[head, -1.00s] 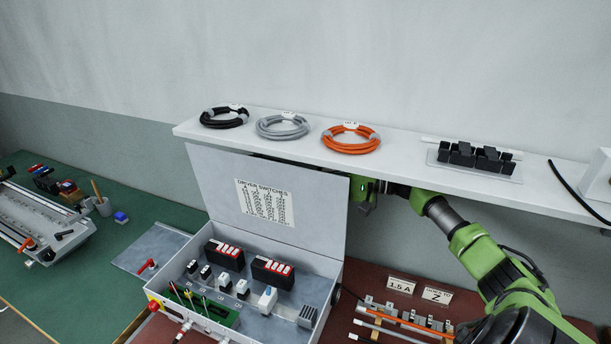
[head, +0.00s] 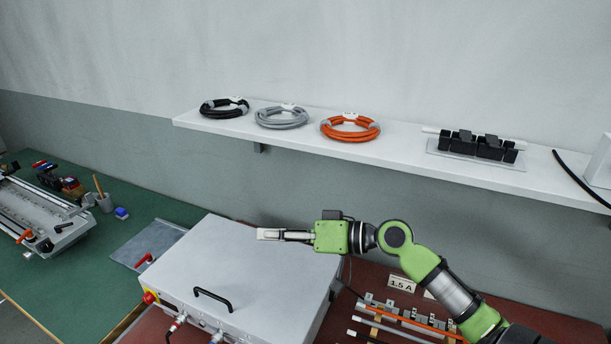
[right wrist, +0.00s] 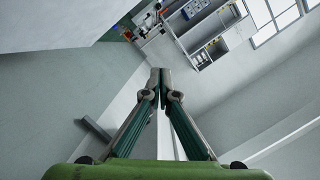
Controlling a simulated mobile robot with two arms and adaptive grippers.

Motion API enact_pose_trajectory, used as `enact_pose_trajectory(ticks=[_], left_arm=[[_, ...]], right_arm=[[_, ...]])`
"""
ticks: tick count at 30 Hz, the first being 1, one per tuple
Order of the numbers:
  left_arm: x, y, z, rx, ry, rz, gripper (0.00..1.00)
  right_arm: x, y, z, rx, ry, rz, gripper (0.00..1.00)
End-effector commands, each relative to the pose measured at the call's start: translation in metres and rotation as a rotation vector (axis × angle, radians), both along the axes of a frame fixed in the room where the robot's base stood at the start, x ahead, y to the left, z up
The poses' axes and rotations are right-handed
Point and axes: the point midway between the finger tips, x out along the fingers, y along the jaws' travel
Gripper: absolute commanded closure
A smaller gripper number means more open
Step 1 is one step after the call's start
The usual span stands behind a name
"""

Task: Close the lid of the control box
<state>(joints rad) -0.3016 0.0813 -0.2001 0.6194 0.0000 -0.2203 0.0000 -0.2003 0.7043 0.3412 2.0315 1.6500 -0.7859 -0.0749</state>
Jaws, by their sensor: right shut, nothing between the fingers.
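The grey control box (head: 285,333) stands on the red-brown bench in the head view. Its lid (head: 225,265) lies down flat over the box and hides the switches inside. I see no clear gap along its front edge. A black handle (head: 213,298) shows near the front edge. My right gripper (head: 262,234) is over the back right part of the lid, pointing left. Its fingers are together and empty, as the right wrist view (right wrist: 160,75) also shows. I cannot tell whether the fingers touch the lid. My left gripper is not in view.
A white wall shelf (head: 290,143) runs behind the box, with black, grey and orange cable coils. Right of the box, rods and small parts lie by a "1.5 A" label (head: 401,284). A green mat (head: 85,265) with a metal device is at left.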

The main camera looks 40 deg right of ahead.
Motion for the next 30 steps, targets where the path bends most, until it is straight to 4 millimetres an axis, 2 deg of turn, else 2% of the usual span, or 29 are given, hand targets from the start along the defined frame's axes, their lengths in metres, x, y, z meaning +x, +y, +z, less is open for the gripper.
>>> enact_pose_trajectory(ticks=[1,9,18,24,30], left_arm=[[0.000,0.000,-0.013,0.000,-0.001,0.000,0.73],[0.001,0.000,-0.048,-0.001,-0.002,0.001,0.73],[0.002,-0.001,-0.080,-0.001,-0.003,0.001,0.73],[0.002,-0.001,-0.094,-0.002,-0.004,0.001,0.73],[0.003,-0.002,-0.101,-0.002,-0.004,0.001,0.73]], right_arm=[[-0.005,0.009,-0.016,-0.037,-0.019,0.003,1.00],[-0.023,0.044,-0.071,-0.264,-0.135,0.004,1.00],[-0.034,0.065,-0.127,-0.483,-0.249,0.002,1.00],[-0.036,0.069,-0.154,-0.546,-0.280,0.002,1.00],[-0.037,0.071,-0.168,-0.544,-0.279,0.001,1.00]])
